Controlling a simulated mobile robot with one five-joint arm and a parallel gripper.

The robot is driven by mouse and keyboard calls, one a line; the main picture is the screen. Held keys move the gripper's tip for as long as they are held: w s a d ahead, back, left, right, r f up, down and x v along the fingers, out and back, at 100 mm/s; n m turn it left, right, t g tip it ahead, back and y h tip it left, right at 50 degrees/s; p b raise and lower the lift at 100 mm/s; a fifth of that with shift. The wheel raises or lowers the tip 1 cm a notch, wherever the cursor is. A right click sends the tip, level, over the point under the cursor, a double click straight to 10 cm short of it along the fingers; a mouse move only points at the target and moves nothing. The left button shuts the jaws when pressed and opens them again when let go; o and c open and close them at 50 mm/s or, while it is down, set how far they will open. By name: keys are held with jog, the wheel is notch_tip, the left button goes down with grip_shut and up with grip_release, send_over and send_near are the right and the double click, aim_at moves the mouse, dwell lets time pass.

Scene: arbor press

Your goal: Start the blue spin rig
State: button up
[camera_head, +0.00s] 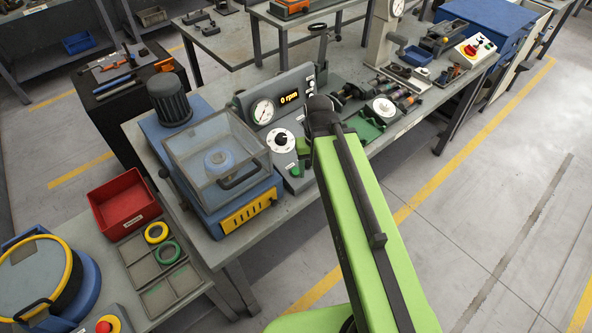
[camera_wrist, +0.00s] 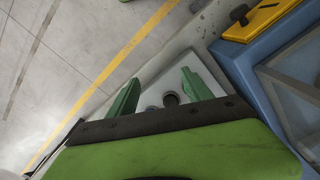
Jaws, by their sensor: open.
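The blue spin rig (camera_head: 233,205) stands on the grey bench, its clear lid (camera_head: 215,150) down over a round part. Beside it is a grey control panel (camera_head: 300,85) with a round gauge and a display reading 0 rpm. A white-faced dial (camera_head: 280,141) with a black knob sits on the panel's lower front. My gripper (camera_head: 299,159) is just right of the dial, partly hidden by my arm. In the wrist view, the green fingers (camera_wrist: 161,78) are apart over a pale panel face (camera_wrist: 200,68), with a dark round knob (camera_wrist: 170,99) between them. Contact cannot be told.
A red bin (camera_head: 124,203) and a tray of rings (camera_head: 160,262) lie left of the rig. Gauges and small tools crowd the bench to the right. A yellow latch plate (camera_wrist: 262,18) borders the rig in the wrist view. The floor at right is clear.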

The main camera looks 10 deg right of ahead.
jog(key=shift+c, duration=0.4)
grip_shut()
dwell(1.2)
